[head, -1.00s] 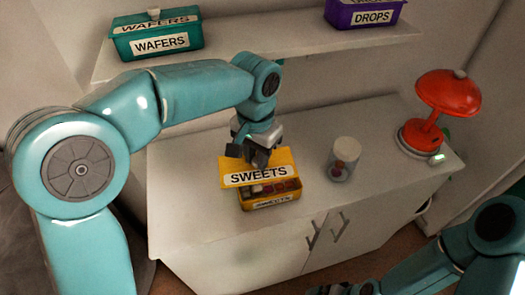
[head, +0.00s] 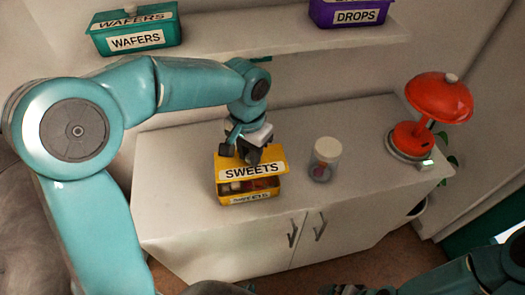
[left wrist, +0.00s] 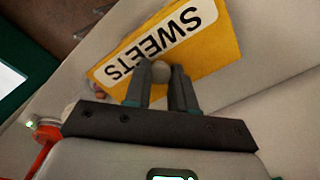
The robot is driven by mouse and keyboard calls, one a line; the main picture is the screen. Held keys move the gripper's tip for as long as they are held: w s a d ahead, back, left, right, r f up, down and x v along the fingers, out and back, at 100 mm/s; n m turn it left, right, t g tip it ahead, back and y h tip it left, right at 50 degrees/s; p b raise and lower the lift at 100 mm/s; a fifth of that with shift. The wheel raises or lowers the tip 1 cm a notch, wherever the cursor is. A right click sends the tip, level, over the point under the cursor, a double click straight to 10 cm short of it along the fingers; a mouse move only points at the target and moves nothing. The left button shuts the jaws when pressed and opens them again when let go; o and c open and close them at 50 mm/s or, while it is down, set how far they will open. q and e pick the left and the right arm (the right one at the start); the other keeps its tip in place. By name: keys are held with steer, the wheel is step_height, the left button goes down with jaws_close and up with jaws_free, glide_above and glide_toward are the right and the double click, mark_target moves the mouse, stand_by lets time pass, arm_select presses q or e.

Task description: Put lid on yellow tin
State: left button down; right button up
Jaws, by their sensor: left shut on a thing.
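The yellow lid (head: 276,164) is marked SWEETS and hangs tilted just above the yellow tin (head: 232,199). My left gripper (head: 250,158) is shut on the lid's knob, and in the left wrist view the fingers close around a round pale knob (left wrist: 180,71) on the lid (left wrist: 218,47). The lid hides the tin's back part. Whether the lid touches the tin's rim, I cannot tell. My right gripper is not clearly visible; only part of that arm shows at the bottom right.
A clear jar with a white cap (head: 326,158) stands right of the tin. A red lamp (head: 438,100) stands at the cabinet's right end. A green WAFERS tin (head: 137,38) and purple DROPS tin (head: 350,14) sit on the shelf above. The cabinet top (head: 185,180) is clear at left.

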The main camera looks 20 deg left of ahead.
mark_target(245, 163)
arm_select(q)
steer(key=shift+s+a+f, duration=0.15)
steer(key=shift+s+a, duration=0.05)
steer(key=shift+a, duration=0.55)
steer(key=shift+d+f+b, duration=0.15)
steer(key=shift+f+b, duration=0.7)
step_height(245, 163, down, 4)
steer(key=b, duration=0.3)
steer(key=shift+f, duration=0.1)
steer(key=shift+w+f, duration=0.1)
steer(key=shift+f+b, duration=0.15)
steer(key=shift+b, duration=0.2)
steer(key=shift+f, duration=0.3)
